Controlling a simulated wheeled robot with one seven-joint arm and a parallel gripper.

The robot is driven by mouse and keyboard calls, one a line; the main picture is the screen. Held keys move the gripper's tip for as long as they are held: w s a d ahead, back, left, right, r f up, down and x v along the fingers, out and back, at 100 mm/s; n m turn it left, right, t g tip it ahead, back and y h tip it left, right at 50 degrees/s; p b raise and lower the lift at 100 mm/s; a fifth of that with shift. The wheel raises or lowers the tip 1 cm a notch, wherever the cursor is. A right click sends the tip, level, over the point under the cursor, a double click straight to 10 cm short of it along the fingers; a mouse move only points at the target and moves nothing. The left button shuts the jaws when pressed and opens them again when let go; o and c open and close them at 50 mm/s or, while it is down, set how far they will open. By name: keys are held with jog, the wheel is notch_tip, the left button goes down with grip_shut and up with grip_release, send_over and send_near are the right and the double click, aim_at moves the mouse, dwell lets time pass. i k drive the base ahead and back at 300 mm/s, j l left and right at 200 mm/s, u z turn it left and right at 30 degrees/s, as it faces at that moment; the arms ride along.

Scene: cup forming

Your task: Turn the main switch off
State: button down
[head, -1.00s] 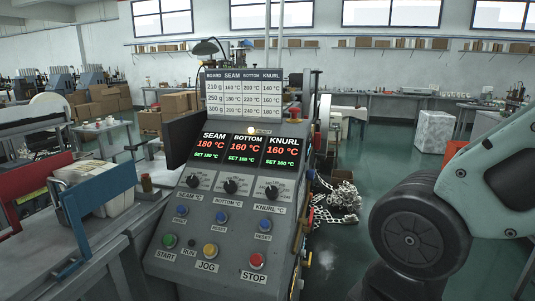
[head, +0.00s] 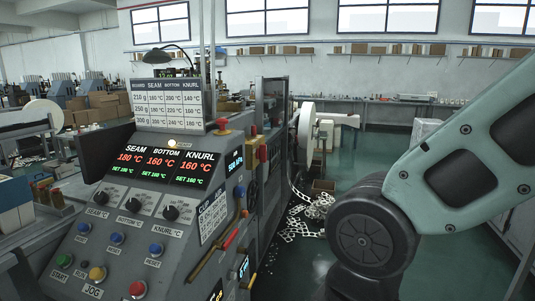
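The machine's grey control console (head: 125,205) stands at the left of the head view, with its right side now showing. I cannot pick out the main switch for certain. A red part (head: 262,153) shows on the machine behind the console, too small to identify. A red mushroom button (head: 222,125) sits on the console's upper right corner. A red stop button (head: 138,289) is at the lower front. My arm fills the right of the view; my gripper is not in view.
Long red and yellow handles (head: 230,240) stick out along the console's right side. Punched scrap strip (head: 305,215) lies on the green floor beside the machine. A white roll (head: 306,123) stands behind. Open floor lies between the machine and my arm.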

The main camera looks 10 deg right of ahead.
aim_at(262, 152)
jog(key=l, duration=0.2)
jog(key=i+l, duration=0.3)
jog(key=i, duration=0.15)
jog(key=i+l+z, duration=0.1)
jog(key=i+l, duration=0.15)
jog(key=i, duration=0.15)
jog(key=i+l, duration=0.25)
jog(key=i, duration=0.2)
jog(key=i+l, duration=0.25)
jog(key=i, duration=0.15)
jog(key=i+l+z, duration=0.1)
jog(key=i+l, duration=0.15)
jog(key=i, duration=0.2)
